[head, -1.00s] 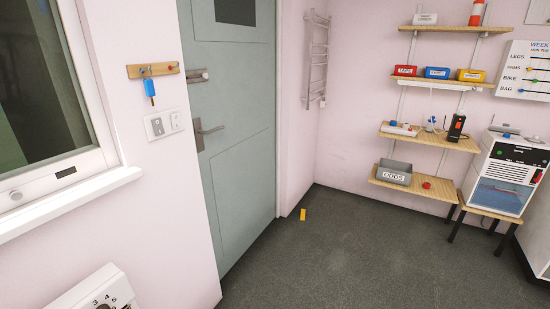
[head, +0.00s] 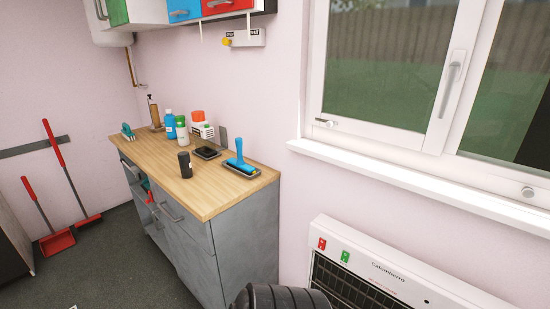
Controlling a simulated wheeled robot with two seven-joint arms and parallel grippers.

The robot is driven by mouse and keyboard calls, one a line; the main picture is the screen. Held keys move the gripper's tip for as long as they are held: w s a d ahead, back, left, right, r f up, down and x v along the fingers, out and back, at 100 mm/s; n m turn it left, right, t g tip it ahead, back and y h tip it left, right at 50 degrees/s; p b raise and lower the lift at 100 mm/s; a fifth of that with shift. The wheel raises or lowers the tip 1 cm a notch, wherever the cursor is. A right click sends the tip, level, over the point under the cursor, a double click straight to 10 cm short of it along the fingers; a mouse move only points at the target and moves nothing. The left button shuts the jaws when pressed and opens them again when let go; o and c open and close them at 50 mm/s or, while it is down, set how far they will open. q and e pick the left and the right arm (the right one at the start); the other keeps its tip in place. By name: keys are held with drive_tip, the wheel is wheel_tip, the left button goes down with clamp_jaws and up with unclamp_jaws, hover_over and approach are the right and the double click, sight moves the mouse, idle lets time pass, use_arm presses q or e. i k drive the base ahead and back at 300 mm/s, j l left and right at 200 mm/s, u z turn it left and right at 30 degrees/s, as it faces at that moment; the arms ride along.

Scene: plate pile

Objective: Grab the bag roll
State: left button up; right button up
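A small black cylinder (head: 185,164) stands upright near the front edge of the wooden worktop (head: 225,192); it may be the bag roll, but I cannot tell for sure. No label on it is readable. Neither of my grippers is in the head view.
The grey cabinet (head: 245,245) carries bottles (head: 169,124), a blue-handled roller (head: 240,160) and a flat black item (head: 207,153). A heater (head: 385,275) stands under the window. A black ribbed object (head: 282,298) is cut off below. Dark floor (head: 115,265) lies open at left.

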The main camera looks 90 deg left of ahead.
sight(184, 159)
drive_tip(key=u, duration=3.45)
drive_tip(key=k+j, duration=0.05)
drive_tip(key=j, duration=0.05)
